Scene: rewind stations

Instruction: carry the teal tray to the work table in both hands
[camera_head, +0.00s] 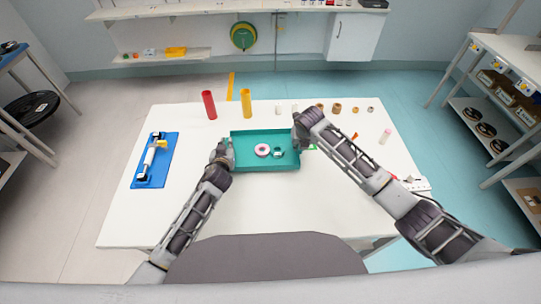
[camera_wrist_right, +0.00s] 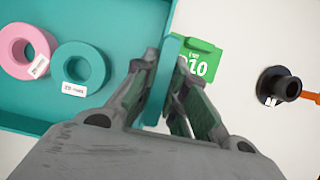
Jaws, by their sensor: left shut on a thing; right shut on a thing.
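The teal tray (camera_head: 250,138) is over the middle of the white work table (camera_head: 335,215). I cannot tell whether it rests on the table or hangs just above it. A pink ring (camera_head: 262,150) and a smaller teal ring (camera_head: 279,154) lie in it; the right wrist view shows the pink ring (camera_wrist_right: 26,50) and the teal ring (camera_wrist_right: 78,68) with white labels. My left gripper (camera_head: 225,157) is shut on the tray's left side. My right gripper (camera_head: 299,143) is shut on its right wall, which runs between the fingers in the right wrist view (camera_wrist_right: 168,80).
A blue stand (camera_head: 155,160) is on the table's left. A red tube (camera_head: 209,105) and a yellow tube (camera_head: 246,103) stand behind the tray. Small rings (camera_head: 337,108) line the back right. A green card (camera_wrist_right: 203,57) and a black spool part (camera_wrist_right: 279,86) lie right of the tray.

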